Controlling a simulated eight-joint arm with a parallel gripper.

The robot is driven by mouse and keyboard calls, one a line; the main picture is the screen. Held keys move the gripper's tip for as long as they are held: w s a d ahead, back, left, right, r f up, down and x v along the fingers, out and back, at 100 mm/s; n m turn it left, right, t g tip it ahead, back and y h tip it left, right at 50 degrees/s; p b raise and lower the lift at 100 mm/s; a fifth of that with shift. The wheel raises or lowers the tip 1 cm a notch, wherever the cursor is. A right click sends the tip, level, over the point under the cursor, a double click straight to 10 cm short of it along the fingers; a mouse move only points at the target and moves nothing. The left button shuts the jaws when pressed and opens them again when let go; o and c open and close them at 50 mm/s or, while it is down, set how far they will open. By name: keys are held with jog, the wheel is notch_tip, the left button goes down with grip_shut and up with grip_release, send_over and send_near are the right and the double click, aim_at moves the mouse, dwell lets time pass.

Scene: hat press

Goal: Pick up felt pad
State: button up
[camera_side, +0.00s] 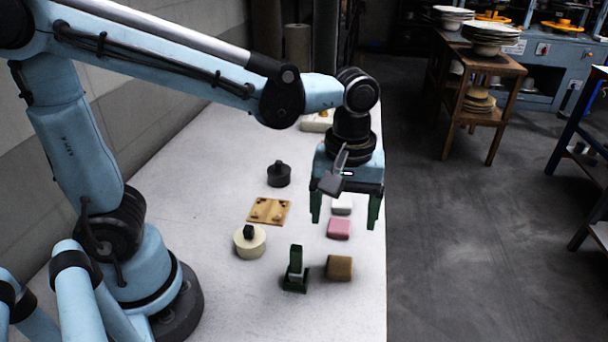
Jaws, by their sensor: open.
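My gripper (345,221) hangs over the right side of the table (215,290) with its green fingers pointing down and spread apart. It is open and holds nothing. Three small blocks lie in a row near it: a white block (341,206), a pink block (339,229) and a tan-brown block (339,268). In this view the white and pink blocks show between the fingers, and the tan block sits nearer the camera, below them. I cannot tell which of these is the felt pad. How high the fingers are above the table is unclear.
A cream round piece with a black knob (249,242), a wooden board (269,211), a black knobbed weight (278,175) and a green stand (295,271) occupy the table's middle. A pale box (317,122) lies behind. The table's right edge is close to the gripper.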

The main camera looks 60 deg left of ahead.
aim_at(340, 266)
jog(key=shift+d+f, duration=0.15)
jog(key=shift+f, duration=2.9)
jog(key=shift+d+f, duration=0.1)
jog(key=shift+f, duration=2.9)
jog(key=c, duration=1.1)
